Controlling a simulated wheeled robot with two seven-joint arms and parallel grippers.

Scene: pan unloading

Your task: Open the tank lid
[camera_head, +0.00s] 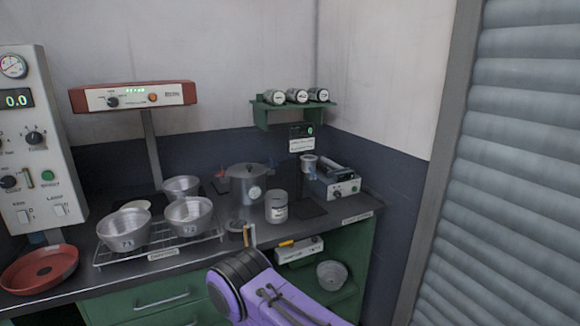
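A metal pot-like tank (241,190) stands on the dark counter against the back wall. Its flat dark lid (249,170) rests on top and looks shut. A small white round dial or label shows on its front. A purple and black arm of mine comes in from the bottom right. My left gripper is not in view.
Several metal bowls (124,230) stand on a wire rack (164,256) left of the tank. A jar (276,208) stands to its right, near a small grey device (343,188). A red dish (38,270) sits far left. A green shelf (288,105) holds jars above.

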